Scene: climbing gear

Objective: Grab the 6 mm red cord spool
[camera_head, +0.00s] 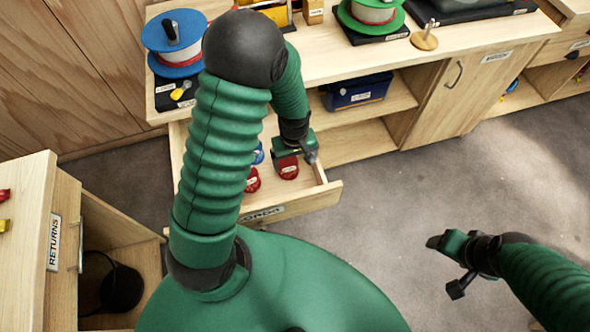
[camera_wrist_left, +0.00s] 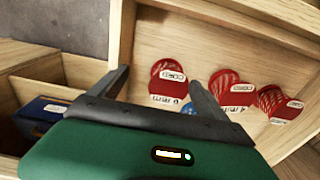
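Several red cord spools lie in an open wooden drawer (camera_head: 290,208). One red spool (camera_wrist_left: 168,82) with a white label sits between my left gripper's fingers in the left wrist view, with floor of the drawer visible around it. In the head view, red spools (camera_head: 288,168) (camera_head: 252,181) show below my left gripper (camera_head: 308,155). The left gripper is open over the drawer, apart from the spool. My right gripper (camera_head: 444,267) is open and empty over the floor.
A blue spool piece (camera_head: 258,154) is partly hidden by my left arm. The drawer's walls stand around the spools. The counter (camera_head: 330,62) above holds large blue and green spools. A blue bin (camera_head: 357,91) sits on the shelf. A returns cabinet (camera_head: 52,240) stands at left.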

